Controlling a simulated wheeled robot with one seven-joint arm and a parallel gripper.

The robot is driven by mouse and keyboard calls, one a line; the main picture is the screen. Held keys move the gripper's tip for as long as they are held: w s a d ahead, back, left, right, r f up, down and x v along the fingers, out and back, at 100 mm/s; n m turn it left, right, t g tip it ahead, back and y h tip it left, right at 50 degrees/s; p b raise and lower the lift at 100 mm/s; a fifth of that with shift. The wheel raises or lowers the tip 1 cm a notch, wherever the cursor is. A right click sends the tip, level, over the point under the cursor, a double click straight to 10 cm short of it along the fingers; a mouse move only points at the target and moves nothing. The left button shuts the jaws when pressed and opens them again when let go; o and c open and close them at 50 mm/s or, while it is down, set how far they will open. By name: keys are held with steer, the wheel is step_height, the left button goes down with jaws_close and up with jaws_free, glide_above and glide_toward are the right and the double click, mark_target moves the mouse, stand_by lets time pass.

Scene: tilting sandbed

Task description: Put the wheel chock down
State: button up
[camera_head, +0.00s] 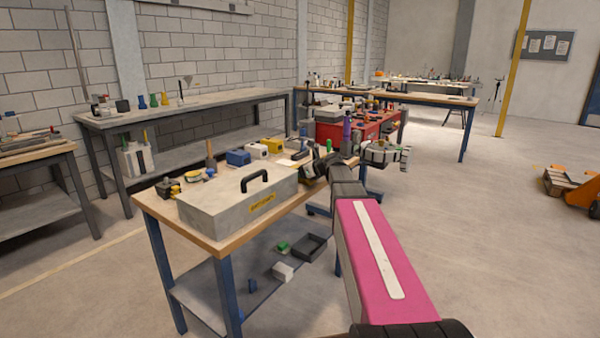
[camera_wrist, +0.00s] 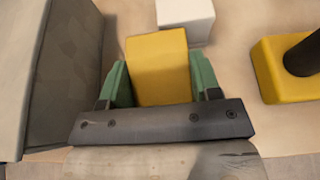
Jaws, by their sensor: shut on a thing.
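In the wrist view, the wheel chock is a yellow block (camera_wrist: 158,68) between the two green-padded fingers of my gripper (camera_wrist: 152,82). My gripper is shut on it, with a finger against each side. The chock is over the light wooden tabletop, and I cannot tell whether its underside touches. In the head view, my arm reaches over the right side of the wooden workbench (camera_head: 151,204), behind the grey case. The fingers and the chock cannot be made out clearly there.
The grey case (camera_head: 236,208) with a black handle stands close on the left in the wrist view (camera_wrist: 62,75). A white block (camera_wrist: 186,20) lies just beyond the chock. A yellow object with a black cylinder (camera_wrist: 272,75) is at right. Bare wood shows between them.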

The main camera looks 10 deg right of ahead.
steer(key=shift+f, duration=0.1)
steer(key=o, duration=1.1)
